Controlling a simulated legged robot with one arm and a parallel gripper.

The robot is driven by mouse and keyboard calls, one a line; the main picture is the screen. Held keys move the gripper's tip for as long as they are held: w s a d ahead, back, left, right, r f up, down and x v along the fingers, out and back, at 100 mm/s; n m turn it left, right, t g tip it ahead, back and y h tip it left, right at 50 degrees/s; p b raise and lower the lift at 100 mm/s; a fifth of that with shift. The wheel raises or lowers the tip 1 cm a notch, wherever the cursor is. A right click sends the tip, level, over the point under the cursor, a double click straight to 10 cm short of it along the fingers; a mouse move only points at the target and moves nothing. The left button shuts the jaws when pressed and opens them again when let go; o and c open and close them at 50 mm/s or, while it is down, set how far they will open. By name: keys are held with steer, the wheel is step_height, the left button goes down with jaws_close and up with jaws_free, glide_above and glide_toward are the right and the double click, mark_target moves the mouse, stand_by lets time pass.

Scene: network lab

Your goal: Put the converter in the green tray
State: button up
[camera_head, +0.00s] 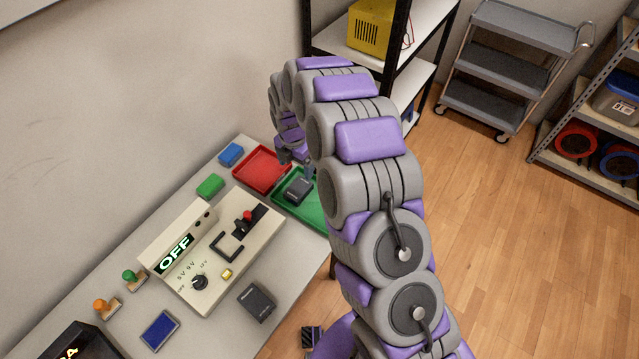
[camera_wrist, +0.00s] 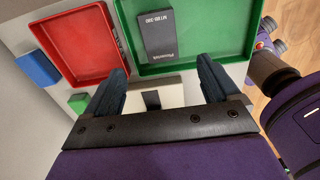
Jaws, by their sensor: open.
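A small black box with white lettering, which looks like the converter (camera_head: 299,189), lies in the green tray (camera_head: 311,217) at the table's far right corner. In the wrist view the converter (camera_wrist: 157,33) lies flat on the floor of the green tray (camera_wrist: 211,61), near its left wall. My gripper (camera_wrist: 160,68) is open, with nothing between its fingers. It is over the tray's edge, and its fingers are apart from the converter. In the head view my arm partly hides the green tray and most of my gripper (camera_head: 296,160).
A similar black box (camera_head: 257,302) lies on the table in front of the beige control panel (camera_head: 225,270) showing "OFF". The red tray (camera_head: 262,167) is left of the green one. A blue block (camera_head: 231,154) and green block (camera_head: 210,186) lie nearby. A shelf (camera_head: 425,20) stands behind.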

steer(key=s+d+r+m, duration=0.5)
steer(key=s+r+m, duration=0.2)
steer(key=s+r, duration=0.2)
steer(key=s+d+r+m, duration=0.6)
steer(key=s+r+m, duration=0.1)
steer(key=s+r, duration=0.25)
steer(key=s+d+r+m+g, duration=0.1)
steer(key=s+d+r+m, duration=0.1)
steer(key=s+m, duration=0.5)
steer(key=s+d+r+m, duration=0.2)
steer(key=s+d+m, duration=0.2)
steer(key=s, duration=1.1)
steer(key=m, duration=0.3)
steer(key=shift+s+d+g, duration=0.15)
steer(key=shift+d+g, duration=0.15)
steer(key=shift+g, duration=0.1)
